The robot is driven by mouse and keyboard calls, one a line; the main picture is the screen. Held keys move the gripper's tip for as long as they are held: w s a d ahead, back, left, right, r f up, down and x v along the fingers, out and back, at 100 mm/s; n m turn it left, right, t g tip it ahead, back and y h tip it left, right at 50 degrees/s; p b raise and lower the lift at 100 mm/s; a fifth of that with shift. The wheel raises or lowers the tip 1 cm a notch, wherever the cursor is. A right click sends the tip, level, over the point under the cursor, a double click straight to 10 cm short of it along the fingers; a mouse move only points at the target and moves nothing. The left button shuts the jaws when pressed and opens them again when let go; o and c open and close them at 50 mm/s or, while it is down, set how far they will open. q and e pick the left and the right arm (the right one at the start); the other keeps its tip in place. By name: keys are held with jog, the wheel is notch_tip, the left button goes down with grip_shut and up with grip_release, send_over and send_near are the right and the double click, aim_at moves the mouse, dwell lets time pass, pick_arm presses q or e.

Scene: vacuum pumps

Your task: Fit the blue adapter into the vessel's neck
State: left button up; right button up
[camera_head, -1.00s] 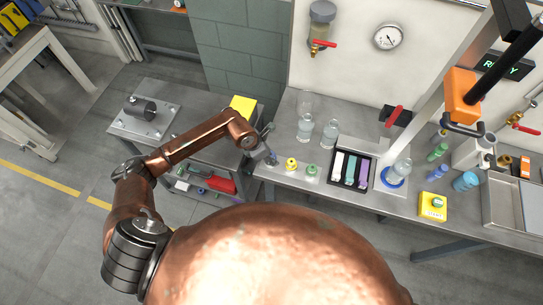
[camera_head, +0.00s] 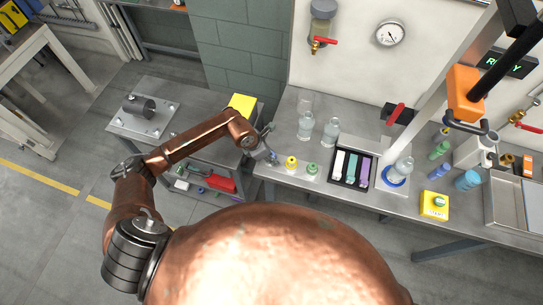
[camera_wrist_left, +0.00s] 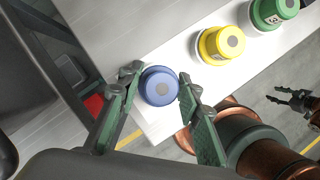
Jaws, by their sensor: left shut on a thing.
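My left gripper (camera_wrist_left: 157,92) is shut on the blue adapter (camera_wrist_left: 160,86), one finger on each side of it, at the end of the white strip. In the head view the same gripper (camera_head: 270,156) is at the bench's left end and mostly covers the adapter. A clear glass vessel (camera_head: 402,168) stands in a blue ring (camera_head: 394,181) right of the black tray. Its neck is too small to make out. My right gripper (camera_wrist_left: 290,99) shows small at the right of the wrist view, fingers apart and empty.
A yellow adapter (camera_wrist_left: 222,42) and a green adapter (camera_wrist_left: 272,12) stand in line beyond the blue one. Clear bottles (camera_head: 306,126) stand behind them. A black tray (camera_head: 343,185) with coloured blocks lies between the adapters and the vessel. A yellow button box (camera_head: 434,206) is farther right.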

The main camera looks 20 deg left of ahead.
pick_arm(q)
jog(key=shift+f, duration=0.1)
jog(key=o, duration=1.2)
jog(key=shift+o, duration=0.2)
jog(key=v, duration=1.2)
jog(key=shift+d, duration=0.1)
